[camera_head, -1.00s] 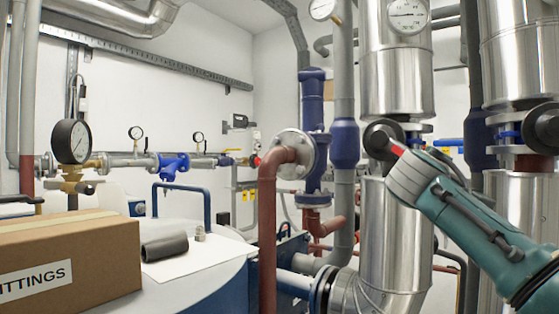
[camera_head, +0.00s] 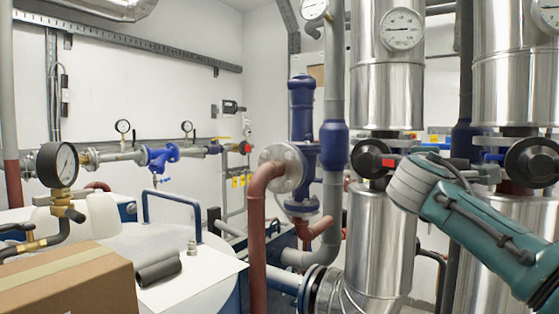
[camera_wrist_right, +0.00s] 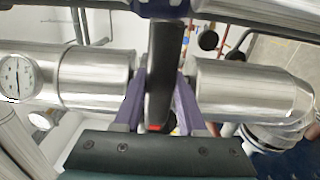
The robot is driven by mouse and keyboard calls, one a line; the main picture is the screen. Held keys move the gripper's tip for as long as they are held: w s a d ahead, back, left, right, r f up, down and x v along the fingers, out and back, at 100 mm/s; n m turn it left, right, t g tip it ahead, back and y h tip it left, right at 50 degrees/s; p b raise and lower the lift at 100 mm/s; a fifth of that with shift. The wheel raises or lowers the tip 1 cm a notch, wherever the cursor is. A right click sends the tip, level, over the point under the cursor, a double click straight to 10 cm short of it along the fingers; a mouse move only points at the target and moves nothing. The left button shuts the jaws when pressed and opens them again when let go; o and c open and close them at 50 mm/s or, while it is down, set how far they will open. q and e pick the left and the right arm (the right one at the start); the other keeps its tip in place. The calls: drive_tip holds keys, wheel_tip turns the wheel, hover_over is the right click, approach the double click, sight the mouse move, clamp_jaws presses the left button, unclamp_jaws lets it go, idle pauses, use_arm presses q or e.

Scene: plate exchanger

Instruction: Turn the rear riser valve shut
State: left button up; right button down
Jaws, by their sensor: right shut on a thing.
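The riser valve at my right gripper has a round black handwheel (camera_head: 370,158) with a red part (camera_head: 390,162) at its right side. It sits between the upper and lower silver-clad lengths of the middle riser. My right gripper (camera_head: 397,163) comes in from the right at the wheel; its fingers are mostly hidden in the head view. In the right wrist view, the purple fingers of the gripper (camera_wrist_right: 162,100) are shut on the dark wheel (camera_wrist_right: 165,65), which shows nearly edge-on with a small red spot at its near end. My left gripper is not in view.
A second riser valve with a black handwheel (camera_head: 532,162) stands to the right, close above my right arm. A blue vertical fitting (camera_head: 303,140) and a red pipe (camera_head: 258,230) stand left of the riser. A cardboard box (camera_head: 70,285) fills the lower left.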

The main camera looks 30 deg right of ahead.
drive_tip(key=shift+r, duration=0.25)
drive_tip(key=shift+c, duration=2.4)
unclamp_jaws()
drive_tip(key=shift+d, duration=0.1)
drive_tip(key=shift+f, duration=0.1)
drive_tip(key=shift+a, duration=0.35)
drive_tip(key=b+v, duration=0.2)
drive_tip(key=v, duration=0.7)
drive_tip(key=shift+s+b, duration=0.2)
drive_tip(key=shift+b, duration=0.2)
drive_tip(key=shift+a, duration=0.1)
